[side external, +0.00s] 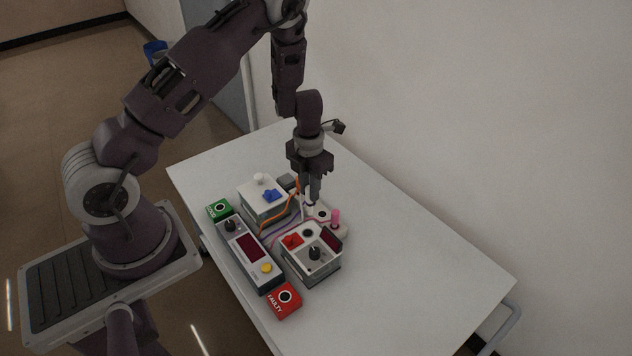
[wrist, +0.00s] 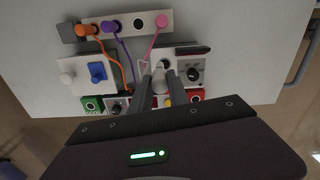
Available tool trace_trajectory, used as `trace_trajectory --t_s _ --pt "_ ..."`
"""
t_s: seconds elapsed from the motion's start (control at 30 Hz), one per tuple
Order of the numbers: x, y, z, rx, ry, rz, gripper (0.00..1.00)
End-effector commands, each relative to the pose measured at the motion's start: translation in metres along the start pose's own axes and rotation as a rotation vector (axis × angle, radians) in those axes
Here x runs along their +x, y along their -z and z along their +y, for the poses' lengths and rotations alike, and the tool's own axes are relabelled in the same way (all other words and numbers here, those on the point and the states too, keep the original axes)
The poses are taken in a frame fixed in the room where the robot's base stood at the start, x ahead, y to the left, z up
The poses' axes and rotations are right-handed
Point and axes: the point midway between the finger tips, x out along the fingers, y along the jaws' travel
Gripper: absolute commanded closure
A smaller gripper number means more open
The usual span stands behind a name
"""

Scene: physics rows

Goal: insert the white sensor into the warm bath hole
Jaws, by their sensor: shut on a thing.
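My gripper (side external: 313,198) points down over the middle of the equipment. In the wrist view its two fingers (wrist: 161,90) are shut on the white sensor (wrist: 158,74), with a pale cable beside it. The warm bath (side external: 318,268) is a grey box with a red part (side external: 292,240), a dark round hole (side external: 307,233) and a black knob. In the side view the gripper is behind this box, towards the rack.
A rack (wrist: 180,22) holds orange (wrist: 88,30), purple (wrist: 110,27) and pink (wrist: 160,22) plugs with trailing cables. A blue-marked box (side external: 260,203), a meter (side external: 250,255), a green GOOD box (side external: 219,209) and a red FAULTY box (side external: 285,301) stand close. The table's right side is clear.

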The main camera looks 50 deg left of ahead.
Motion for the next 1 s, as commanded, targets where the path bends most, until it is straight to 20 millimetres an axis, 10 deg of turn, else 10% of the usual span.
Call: trace_trajectory --t_s 0.23,1.0 --pt "-0.009 0.02 -0.009 -0.393 0.0 0.0 1.0" --pt "0.055 0.018 -0.008 -0.374 0.0 -0.001 1.0"
